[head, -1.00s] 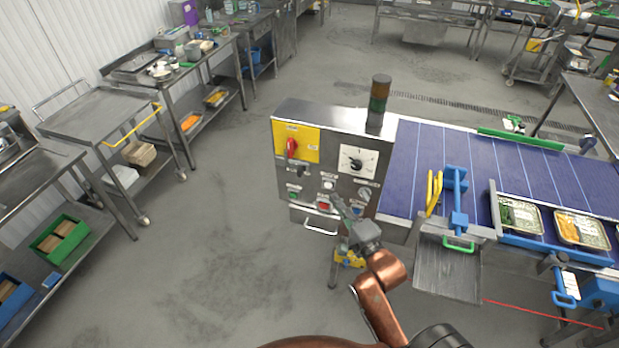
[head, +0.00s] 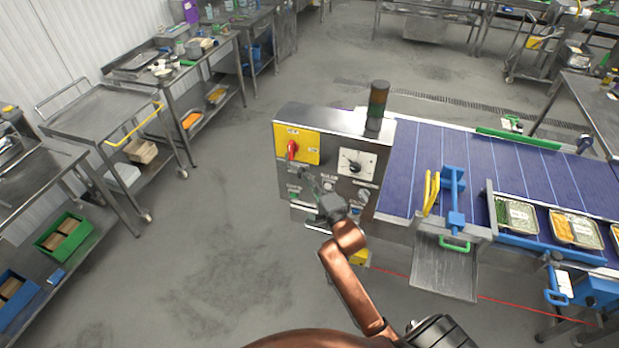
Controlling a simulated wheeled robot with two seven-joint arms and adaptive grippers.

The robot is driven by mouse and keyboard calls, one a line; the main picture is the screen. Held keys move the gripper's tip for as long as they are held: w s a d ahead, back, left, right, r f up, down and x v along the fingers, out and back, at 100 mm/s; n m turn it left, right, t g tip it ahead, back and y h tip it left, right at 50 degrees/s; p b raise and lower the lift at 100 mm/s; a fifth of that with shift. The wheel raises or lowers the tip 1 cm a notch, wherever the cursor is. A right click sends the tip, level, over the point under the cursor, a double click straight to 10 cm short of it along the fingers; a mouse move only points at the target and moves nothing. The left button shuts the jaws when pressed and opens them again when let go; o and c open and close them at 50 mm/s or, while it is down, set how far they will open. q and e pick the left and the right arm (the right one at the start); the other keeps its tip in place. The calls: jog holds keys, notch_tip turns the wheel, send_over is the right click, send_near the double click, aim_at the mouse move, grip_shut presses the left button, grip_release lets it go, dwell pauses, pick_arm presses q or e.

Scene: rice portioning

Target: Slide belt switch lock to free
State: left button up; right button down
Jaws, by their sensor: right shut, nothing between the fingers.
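The grey control box (head: 330,118) of the belt stands left of the blue belt. Its front carries a yellow plate (head: 309,149) with a red rotary switch (head: 292,149). My right gripper (head: 309,175) is shut and empty, with its fingertips just below the yellow plate in the picture. Whether they touch the panel I cannot tell. The switch lock cannot be made out clearly; the gripper covers the panel area under the plate. My left gripper is not in view.
A white dial plate (head: 354,162) sits right of the yellow plate, with several buttons below. A dark signal lamp (head: 377,105) stands on the box. The floor left of the box is clear.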

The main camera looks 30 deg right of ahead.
aim_at(298, 177)
jog(key=shift+w, duration=0.1)
jog(key=w+a, duration=0.2)
jog(key=w, duration=0.1)
jog(key=shift+a, duration=0.35)
jog(key=shift+s, duration=0.1)
